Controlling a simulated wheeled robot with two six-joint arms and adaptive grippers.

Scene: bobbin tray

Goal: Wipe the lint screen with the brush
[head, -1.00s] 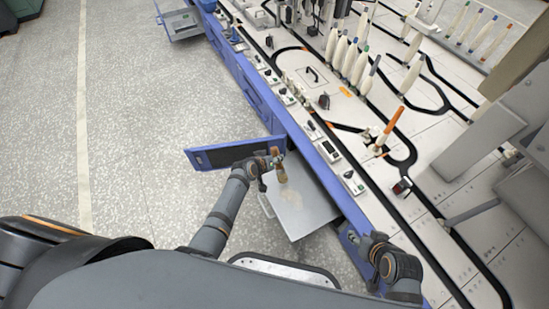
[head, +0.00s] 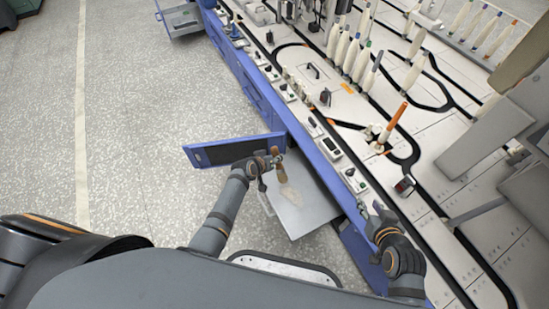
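The lint screen (head: 315,207) is a flat grey panel drawn out of the blue machine front. A pale lint patch (head: 291,196) lies on it. The brush (head: 278,163) has a brown handle and a tan head, and hangs over the screen's upper left part. My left gripper (head: 274,160) is shut on the brush; its fingers are small and partly hidden. I cannot tell whether the bristles touch the screen. My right gripper (head: 372,211) is at the machine's edge, right of the screen, with its fingers apart and empty.
A blue door (head: 234,150) stands open left of the screen. The white machine deck (head: 460,155) carries black tracks, several bobbins and an orange-tipped bobbin (head: 396,120). Small control modules line its edge. The speckled floor (head: 140,130) at left is clear.

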